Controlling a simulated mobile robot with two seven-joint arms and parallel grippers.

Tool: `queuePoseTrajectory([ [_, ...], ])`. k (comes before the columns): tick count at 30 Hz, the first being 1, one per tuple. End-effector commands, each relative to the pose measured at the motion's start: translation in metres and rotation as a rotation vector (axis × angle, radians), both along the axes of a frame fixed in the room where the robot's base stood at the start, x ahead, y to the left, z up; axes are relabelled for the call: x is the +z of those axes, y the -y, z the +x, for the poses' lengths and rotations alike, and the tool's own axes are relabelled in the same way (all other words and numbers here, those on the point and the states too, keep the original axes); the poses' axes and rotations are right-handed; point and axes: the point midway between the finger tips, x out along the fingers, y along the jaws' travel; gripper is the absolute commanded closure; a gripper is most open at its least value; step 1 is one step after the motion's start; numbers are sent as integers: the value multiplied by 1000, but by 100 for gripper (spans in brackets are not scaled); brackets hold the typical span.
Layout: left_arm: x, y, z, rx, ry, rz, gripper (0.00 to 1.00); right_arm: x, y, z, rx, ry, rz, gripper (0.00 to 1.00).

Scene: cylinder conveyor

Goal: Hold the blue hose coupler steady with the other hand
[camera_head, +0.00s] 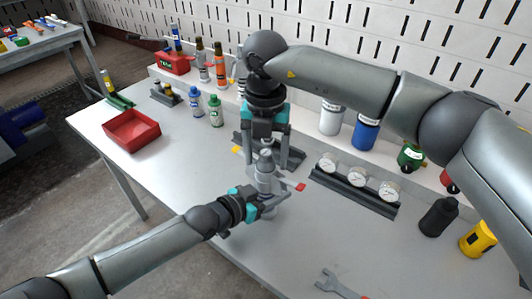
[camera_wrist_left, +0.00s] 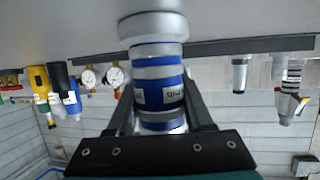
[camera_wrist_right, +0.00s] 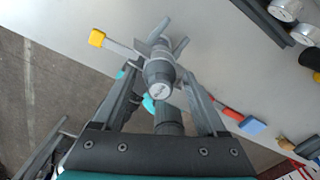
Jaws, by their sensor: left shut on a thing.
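The blue hose coupler (camera_wrist_left: 158,88), banded blue and white with a small label, stands between the fingers of my left gripper (camera_wrist_left: 160,118) in the left wrist view. My left gripper (camera_head: 264,203) is shut on it above the table, mostly hiding it in the head view. A grey part (camera_head: 265,172) with coloured-tipped arms is above my left gripper. My right gripper (camera_head: 267,162) points down over this part with fingers apart on either side. In the right wrist view, the part's round grey top (camera_wrist_right: 160,75) is between the open fingers of the right gripper (camera_wrist_right: 162,95).
A red tray (camera_head: 131,131) lies at the table's left. A rack with dial gauges (camera_head: 357,190) is right of my grippers, with a black bottle (camera_head: 438,217) and yellow container (camera_head: 478,239) beyond. A wrench (camera_head: 335,285) lies in front. The table's left middle is clear.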

Motion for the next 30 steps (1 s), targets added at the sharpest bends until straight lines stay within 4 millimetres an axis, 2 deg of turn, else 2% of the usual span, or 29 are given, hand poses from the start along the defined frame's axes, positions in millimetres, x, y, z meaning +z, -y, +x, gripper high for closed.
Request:
queuePoseTrajectory([
  [2,-1,0,0,0,-1,1,100,0,0,0,0,0,0,36],
  [19,-1,0,0,0,-1,1,100,0,0,0,0,0,0,100],
  [20,-1,0,0,0,-1,1,100,0,0,0,0,0,0,43],
  [28,-1,0,0,0,-1,1,100,0,0,0,0,0,0,13],
  [30,-1,0,0,0,-1,1,100,0,0,0,0,0,0,13],
])
